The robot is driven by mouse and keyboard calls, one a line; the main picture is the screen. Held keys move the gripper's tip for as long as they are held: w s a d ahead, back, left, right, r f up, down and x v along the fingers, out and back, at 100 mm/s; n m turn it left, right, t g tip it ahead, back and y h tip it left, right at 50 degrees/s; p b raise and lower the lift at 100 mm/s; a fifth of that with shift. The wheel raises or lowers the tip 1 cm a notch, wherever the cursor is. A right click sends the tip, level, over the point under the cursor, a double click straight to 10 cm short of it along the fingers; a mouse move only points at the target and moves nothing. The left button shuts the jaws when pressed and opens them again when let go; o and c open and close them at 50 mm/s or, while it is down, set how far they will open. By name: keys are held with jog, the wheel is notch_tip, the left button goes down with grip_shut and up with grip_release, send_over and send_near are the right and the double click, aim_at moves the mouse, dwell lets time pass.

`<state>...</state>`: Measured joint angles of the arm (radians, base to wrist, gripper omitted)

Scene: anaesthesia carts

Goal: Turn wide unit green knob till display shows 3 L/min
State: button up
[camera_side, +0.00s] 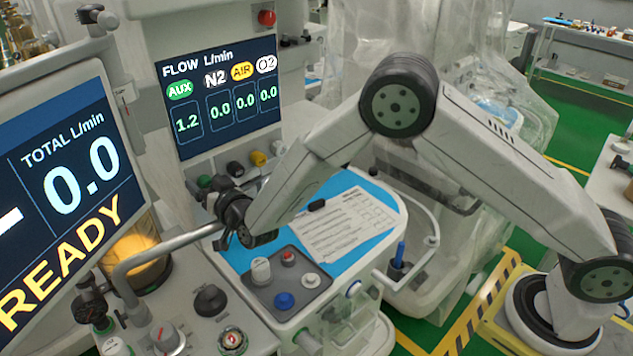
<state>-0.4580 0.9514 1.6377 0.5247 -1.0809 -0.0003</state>
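The flow display (218,97) faces me upright and reads AUX 1.2 under a green label, with N2, AIR and O2 each at 0.0. Below it is a row of knobs: a green knob (205,182) at the left, then black, yellow and white ones. My gripper (216,222) is just below and right of the green knob, over the blue worktop's back left corner. Its dark fingers point left. Whether they touch the green knob, and how far apart they are, I cannot tell.
A nearer screen (60,190) reads TOTAL 0.0 and READY. A curved rail (150,255) and a lit amber canister (138,255) stand left of my gripper. The blue worktop (240,258) holds a printed sheet (340,222) and a grey block of knobs (290,278). Plastic sheeting hangs behind.

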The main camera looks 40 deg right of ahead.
grip_shut()
jog(key=shift+n, duration=0.3)
jog(key=shift+n, duration=2.7)
jog(key=shift+o, duration=0.5)
grip_release()
jog(key=shift+s, duration=0.1)
